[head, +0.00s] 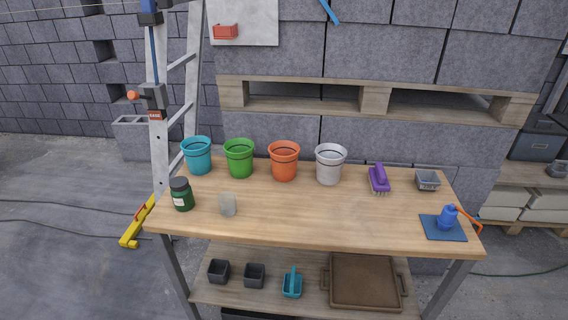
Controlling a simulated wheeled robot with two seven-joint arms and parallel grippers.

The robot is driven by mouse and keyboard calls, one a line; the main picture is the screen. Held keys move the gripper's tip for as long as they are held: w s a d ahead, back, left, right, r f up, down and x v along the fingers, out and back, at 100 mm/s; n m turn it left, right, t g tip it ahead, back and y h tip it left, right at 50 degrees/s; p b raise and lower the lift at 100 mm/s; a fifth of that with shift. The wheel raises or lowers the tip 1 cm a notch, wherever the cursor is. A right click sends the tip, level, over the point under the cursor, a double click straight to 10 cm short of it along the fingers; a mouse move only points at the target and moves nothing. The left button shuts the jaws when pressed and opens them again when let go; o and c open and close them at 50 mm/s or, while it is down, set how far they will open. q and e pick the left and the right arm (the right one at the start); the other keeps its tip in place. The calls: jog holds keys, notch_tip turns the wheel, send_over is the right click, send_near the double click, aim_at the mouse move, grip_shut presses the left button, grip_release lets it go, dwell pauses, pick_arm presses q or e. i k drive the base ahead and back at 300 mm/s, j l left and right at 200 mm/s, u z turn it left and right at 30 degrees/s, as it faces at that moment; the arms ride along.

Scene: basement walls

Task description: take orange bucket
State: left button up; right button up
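The orange bucket (284,162) stands upright on the wooden table, near the back edge. It is the third in a row of buckets, between the green bucket (239,160) and the white bucket (329,166). Its dark opening shows and I see nothing in it. Neither of my grippers is in the head view.
A teal bucket (197,157) stands at the row's left end. A dark green jar (181,195) and a small grey block (228,205) are front left. A purple brush (379,179), a grey tray (428,180) and a blue bottle (447,216) are right. The table's (310,222) front middle is clear.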

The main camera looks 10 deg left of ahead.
aim_at(284, 154)
jog(key=i+l, duration=0.25)
jog(key=i, duration=0.15)
jog(key=i+l, duration=0.25)
jog(key=i, duration=0.15)
jog(key=j+u, duration=0.05)
